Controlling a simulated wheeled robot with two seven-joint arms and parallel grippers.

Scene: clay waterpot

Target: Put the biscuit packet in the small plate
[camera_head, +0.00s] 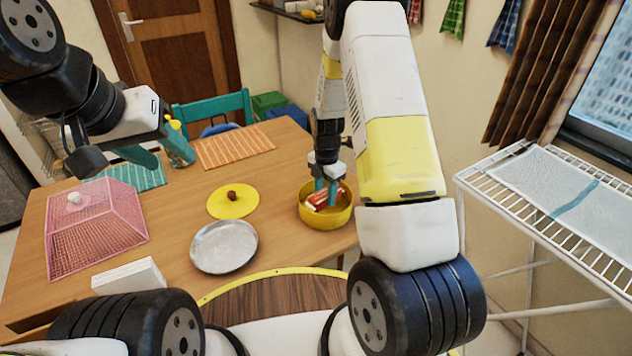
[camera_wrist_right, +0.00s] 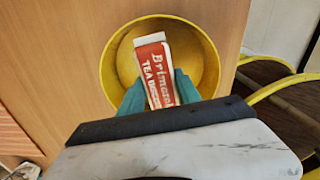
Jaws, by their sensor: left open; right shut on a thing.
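The biscuit packet (camera_head: 324,198) is red and white, with printed lettering that shows in the right wrist view (camera_wrist_right: 154,72). It is inside the yellow pot (camera_head: 342,213), between the teal fingers of my right gripper (camera_head: 326,192). My right gripper is shut on the packet, and its fingers reach into the pot (camera_wrist_right: 205,58). The small plate (camera_head: 224,246) is a round, empty metal plate on the table, left of the pot. My left gripper (camera_head: 165,155) is open and empty, above the table's far left part. The packet's lower end is partly hidden by the fingers and pot wall.
A yellow lid (camera_head: 245,202) with a brown knob lies behind the plate. A pink mesh cover (camera_head: 100,230) and a white stack (camera_head: 128,276) are at the left. Orange (camera_head: 235,147) and teal (camera_head: 135,177) mats lie farther back. The table between pot and plate is clear.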

